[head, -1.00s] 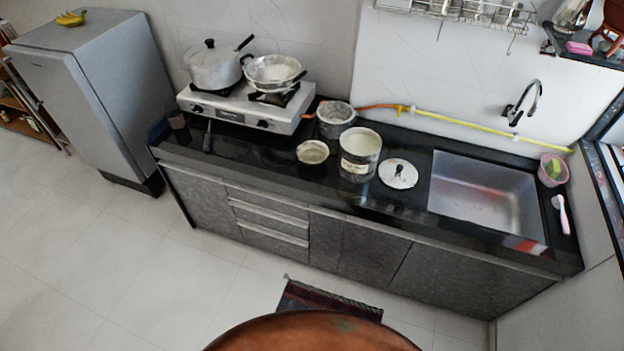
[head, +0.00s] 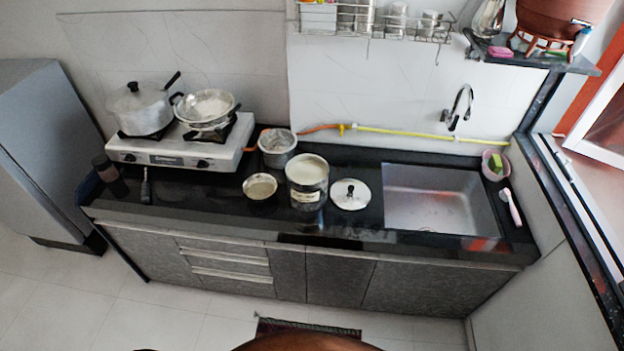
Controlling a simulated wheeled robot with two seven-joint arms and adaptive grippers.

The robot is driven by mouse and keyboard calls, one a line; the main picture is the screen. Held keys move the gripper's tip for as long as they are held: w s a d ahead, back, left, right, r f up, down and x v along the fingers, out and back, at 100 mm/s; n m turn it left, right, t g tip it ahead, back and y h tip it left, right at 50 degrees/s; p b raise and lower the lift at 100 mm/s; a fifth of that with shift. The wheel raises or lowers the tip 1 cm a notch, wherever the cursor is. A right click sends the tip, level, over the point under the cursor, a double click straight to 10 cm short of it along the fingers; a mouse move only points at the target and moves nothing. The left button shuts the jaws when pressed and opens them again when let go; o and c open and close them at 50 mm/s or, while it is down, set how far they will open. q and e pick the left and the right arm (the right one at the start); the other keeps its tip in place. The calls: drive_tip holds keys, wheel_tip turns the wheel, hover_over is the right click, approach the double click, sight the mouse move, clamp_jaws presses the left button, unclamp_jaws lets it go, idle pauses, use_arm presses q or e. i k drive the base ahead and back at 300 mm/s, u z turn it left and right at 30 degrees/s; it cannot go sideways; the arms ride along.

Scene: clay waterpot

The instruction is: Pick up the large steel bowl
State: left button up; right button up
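Several steel vessels stand on the black counter, and I cannot tell for sure which is the large steel bowl. A wide pan like a bowl (head: 205,108) sits on the right burner of the stove. A shallow small bowl (head: 260,187) lies on the counter in front. A grey steel container (head: 278,148) stands behind it. A tall steel canister (head: 307,184), open at the top with pale contents, stands to its right. Neither of my grippers is in view.
A white gas stove (head: 180,150) holds a lidded pot (head: 141,108). A round lid (head: 349,194) lies left of the sink (head: 440,205). A clay pot (head: 560,18) stands on the upper right shelf. A brown rounded surface (head: 305,343) shows at the bottom edge.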

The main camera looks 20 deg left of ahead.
sight(259, 188)
drive_tip(key=z, duration=0.4)
drive_tip(key=i, duration=0.65)
drive_tip(key=u, duration=0.55)
drive_tip(key=i, duration=0.8)
drive_tip(key=u, duration=0.85)
